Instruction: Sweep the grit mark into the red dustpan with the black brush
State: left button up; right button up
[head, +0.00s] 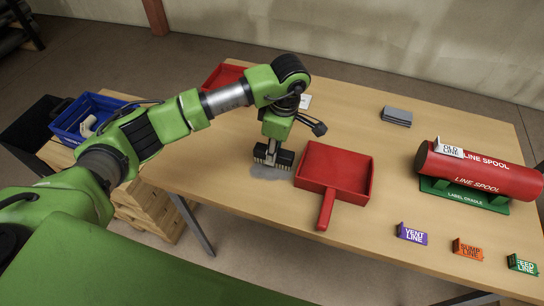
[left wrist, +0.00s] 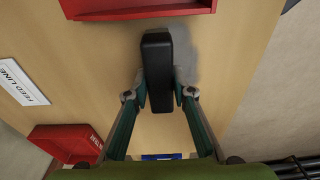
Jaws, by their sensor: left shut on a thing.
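My left gripper (head: 273,146) is shut on the black brush (head: 279,157), which stands with its pale bristles down at the table. In the left wrist view the two fingers (left wrist: 159,92) clasp the black brush block (left wrist: 157,60) from both sides. The grit mark (head: 270,173) is a grey patch on the wood under and in front of the brush, partly hidden by it. The red dustpan (head: 335,168) lies just right of the brush, its handle toward the front; its edge shows at the top of the left wrist view (left wrist: 130,12). My right gripper is not in view.
A red tray (head: 222,76) and white card (head: 305,101) lie behind my arm. A grey block (head: 397,116) is at the back. A red line spool (head: 480,172) rests on a green cradle at right, with several label signs (head: 412,233) in front. A blue crate (head: 90,117) stands left.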

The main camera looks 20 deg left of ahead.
pick_arm(q)
jog(key=shift+s+p, duration=0.4)
jog(key=shift+s, duration=1.05)
jog(key=shift+s+a+f, duration=0.1)
jog(key=shift+s, duration=0.95)
jog(key=shift+w+f+b, duration=0.2)
jog(key=shift+w+b, duration=0.3)
jog(key=shift+w, duration=0.1)
jog(key=shift+w+b, duration=0.8)
jog(key=shift+w, duration=0.35)
jog(key=shift+w+r+b, duration=0.1)
jog(key=shift+w+b, duration=0.3)
jog(key=shift+w, duration=0.25)
jog(key=shift+s+p, duration=0.45)
jog(key=shift+s, duration=2.05)
jog(key=shift+w, duration=0.1)
jog(key=w+b, duration=0.2)
jog(key=w, duration=0.1)
jog(key=shift+w+r+b, duration=0.1)
jog(key=shift+w+b, duration=0.35)
jog(key=shift+w, duration=0.55)
jog(key=shift+s, duration=1.25)
jog(key=shift+s+f+p, duration=0.2)
jog(key=shift+s+p, duration=0.1)
jog(key=shift+s, duration=1.1)
